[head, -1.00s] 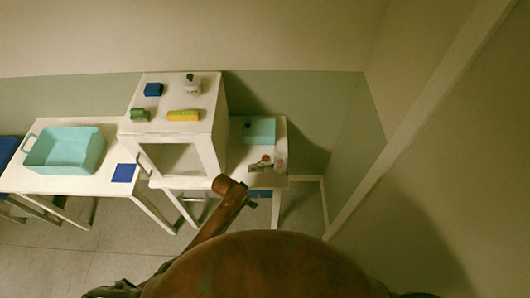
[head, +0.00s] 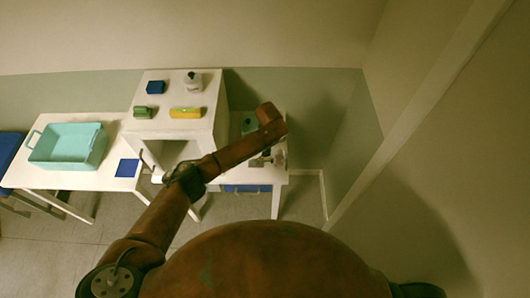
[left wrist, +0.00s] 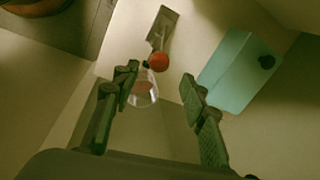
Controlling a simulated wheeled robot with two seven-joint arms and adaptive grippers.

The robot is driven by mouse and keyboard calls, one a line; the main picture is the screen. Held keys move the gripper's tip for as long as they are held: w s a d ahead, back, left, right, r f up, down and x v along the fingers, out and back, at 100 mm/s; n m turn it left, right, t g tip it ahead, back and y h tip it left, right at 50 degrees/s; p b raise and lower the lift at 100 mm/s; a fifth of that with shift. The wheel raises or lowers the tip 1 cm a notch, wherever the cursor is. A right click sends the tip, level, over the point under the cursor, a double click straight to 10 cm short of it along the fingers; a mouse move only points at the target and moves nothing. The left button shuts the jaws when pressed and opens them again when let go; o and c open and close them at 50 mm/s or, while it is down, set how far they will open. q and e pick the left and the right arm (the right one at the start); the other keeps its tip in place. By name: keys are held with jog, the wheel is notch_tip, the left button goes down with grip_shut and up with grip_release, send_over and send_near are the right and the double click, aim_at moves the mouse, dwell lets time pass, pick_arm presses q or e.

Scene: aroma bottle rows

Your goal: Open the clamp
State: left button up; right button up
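The clamp (left wrist: 163,27) shows in the left wrist view as a grey metal piece with a red ball knob (left wrist: 159,62), lying on a white tabletop. My left gripper (left wrist: 160,76) is open, its two fingers spread with the red knob between or just beyond their tips in the picture. Nothing is seen held, and I cannot tell whether the fingers touch the knob. A clear round vessel with reddish colour (left wrist: 143,94) shows just below the knob. In the head view my left arm covers much of the clamp's area. My right gripper is not in view.
A teal box (left wrist: 237,70) with a dark knob stands right of the clamp in the wrist view. The raised white stand (head: 162,120) left of the small table carries a yellow block (head: 186,113), green and blue pieces and a bottle (head: 193,82). A teal basket (head: 68,146) stands farther left.

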pick_arm(q)
jog(key=f, duration=0.4)
jog(key=w+f, duration=0.1)
jog(key=f, duration=0.2)
jog(key=shift+a+f, duration=0.1)
jog(key=shift+c, duration=0.5)
grip_shut()
